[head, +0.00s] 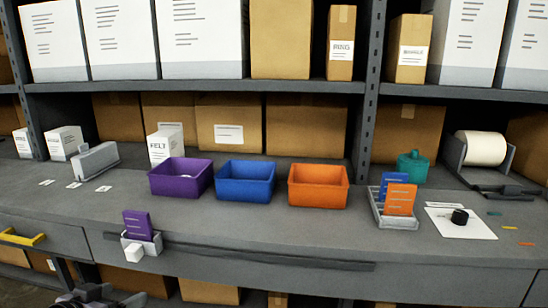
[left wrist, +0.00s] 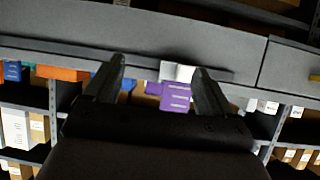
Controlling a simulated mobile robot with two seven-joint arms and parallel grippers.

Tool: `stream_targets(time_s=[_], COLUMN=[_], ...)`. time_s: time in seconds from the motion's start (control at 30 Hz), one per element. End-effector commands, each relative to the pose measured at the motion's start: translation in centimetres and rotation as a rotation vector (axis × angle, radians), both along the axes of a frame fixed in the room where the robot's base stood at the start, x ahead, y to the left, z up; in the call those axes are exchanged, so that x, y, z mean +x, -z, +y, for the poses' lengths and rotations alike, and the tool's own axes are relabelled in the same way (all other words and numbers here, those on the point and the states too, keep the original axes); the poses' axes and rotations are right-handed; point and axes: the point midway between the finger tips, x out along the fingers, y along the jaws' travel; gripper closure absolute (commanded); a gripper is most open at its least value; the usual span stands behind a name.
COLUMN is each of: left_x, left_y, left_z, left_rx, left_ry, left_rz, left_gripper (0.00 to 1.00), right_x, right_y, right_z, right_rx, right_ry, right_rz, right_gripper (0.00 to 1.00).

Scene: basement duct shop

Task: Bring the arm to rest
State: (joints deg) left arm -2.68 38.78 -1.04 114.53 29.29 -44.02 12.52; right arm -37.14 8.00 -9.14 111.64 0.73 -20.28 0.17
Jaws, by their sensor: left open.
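My left gripper (head: 90,297) shows dark at the bottom left of the head view, below and in front of the bench edge. In the left wrist view its two fingers (left wrist: 158,64) stand wide apart with nothing held between them. That view is turned over, with the shelves at the bottom. A purple card (left wrist: 176,97) shows beyond the fingers there, apart from them. In the head view the purple card (head: 138,224) stands in a small white holder (head: 143,246) at the bench's front edge. My right gripper is not in view.
Purple (head: 180,180), blue (head: 246,184) and orange (head: 318,188) bins stand in a row on the grey bench (head: 285,225). At right a grey rack (head: 392,219) holds blue and orange cards beside a white sheet (head: 470,228). A yellow handle (head: 22,238) juts out at left.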

Motion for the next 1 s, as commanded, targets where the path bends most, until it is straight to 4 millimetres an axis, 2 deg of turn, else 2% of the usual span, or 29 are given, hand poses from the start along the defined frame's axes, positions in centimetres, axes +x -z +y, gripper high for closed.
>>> stream_targets(time_s=[0.03, 0.2, 0.3, 0.4, 0.5, 0.63, 1.0], left_x=[-1.6, -7.6, -11.6, -15.2, -17.8, -19.6, -19.9], left_y=[3.1, 11.2, 14.6, 16.9, 18.1, 18.8, 18.9], left_z=[-1.4, -6.1, -8.9, -11.3, -13.1, -14.3, -14.5], left_rx=[-0.011, -0.002, 0.005, 0.014, 0.022, 0.029, 0.032], left_ry=[0.008, 0.035, 0.049, 0.059, 0.068, 0.072, 0.075], left_rz=[0.03, 0.085, 0.111, 0.133, 0.146, 0.153, 0.154], left_gripper=[0.16, 0.16, 0.16, 0.16, 0.16, 0.16, 0.16], right_x=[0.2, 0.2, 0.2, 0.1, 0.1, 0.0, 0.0], right_y=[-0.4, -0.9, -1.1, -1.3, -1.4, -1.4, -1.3], right_z=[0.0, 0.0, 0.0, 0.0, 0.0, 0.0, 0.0], right_rx=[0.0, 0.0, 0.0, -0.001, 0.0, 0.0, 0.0], right_ry=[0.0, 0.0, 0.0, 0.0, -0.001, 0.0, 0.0], right_rz=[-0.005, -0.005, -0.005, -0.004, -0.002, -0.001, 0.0], right_gripper=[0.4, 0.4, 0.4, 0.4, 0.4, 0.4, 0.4])
